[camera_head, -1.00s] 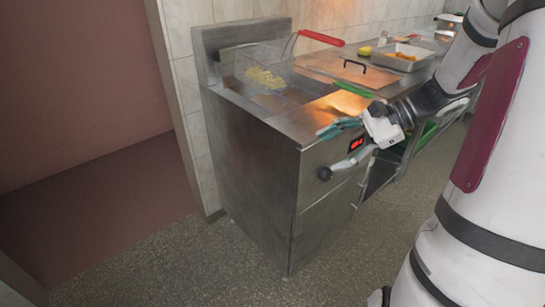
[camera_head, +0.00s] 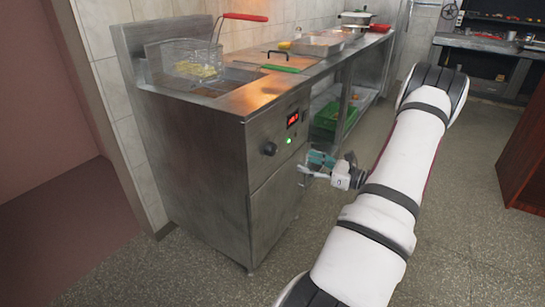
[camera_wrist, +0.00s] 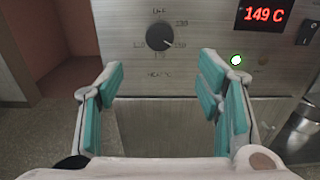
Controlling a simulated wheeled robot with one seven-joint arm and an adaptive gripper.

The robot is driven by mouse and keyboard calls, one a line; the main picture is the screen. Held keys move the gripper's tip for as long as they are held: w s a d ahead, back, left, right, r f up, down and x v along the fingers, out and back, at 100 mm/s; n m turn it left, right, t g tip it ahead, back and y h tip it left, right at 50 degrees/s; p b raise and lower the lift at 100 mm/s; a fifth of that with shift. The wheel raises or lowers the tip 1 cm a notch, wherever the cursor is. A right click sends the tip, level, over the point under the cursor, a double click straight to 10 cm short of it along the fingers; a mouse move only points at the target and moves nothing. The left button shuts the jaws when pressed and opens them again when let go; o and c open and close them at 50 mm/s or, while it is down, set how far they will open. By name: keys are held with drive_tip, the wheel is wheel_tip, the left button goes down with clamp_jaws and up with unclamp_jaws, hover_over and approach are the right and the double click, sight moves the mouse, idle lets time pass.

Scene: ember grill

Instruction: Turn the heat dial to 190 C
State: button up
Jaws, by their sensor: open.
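The heat dial (camera_head: 269,149) is a round dark knob on the fryer's steel front panel. In the wrist view the dial (camera_wrist: 159,36) is unobstructed, ringed by small markings with OFF at the top; its pointer seems to face lower right, but the setting is hard to read. The red display (camera_wrist: 264,15) reads 149 C; the display (camera_head: 293,119) also shows in the head view. My gripper (camera_wrist: 162,82) is open and empty, its teal-padded fingers spread wide below the dial, apart from it. In the head view my gripper (camera_head: 320,166) is low and right of the dial.
A green light (camera_wrist: 236,60) glows below the display, and a black switch (camera_wrist: 308,32) sits right of it. A fry basket (camera_head: 190,62) with a red handle rests on the fryer. A green crate (camera_head: 330,117) sits under the counter. Floor before the fryer is open.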

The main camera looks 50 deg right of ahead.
sight(274, 151)
drive_tip(key=w, duration=0.4)
drive_tip(key=w+b, duration=0.1)
drive_tip(key=w, duration=0.3)
drive_tip(key=w+a+b, duration=0.1)
drive_tip(key=w, duration=0.3)
drive_tip(key=shift+w, duration=0.15)
drive_tip(key=c, duration=1.2)
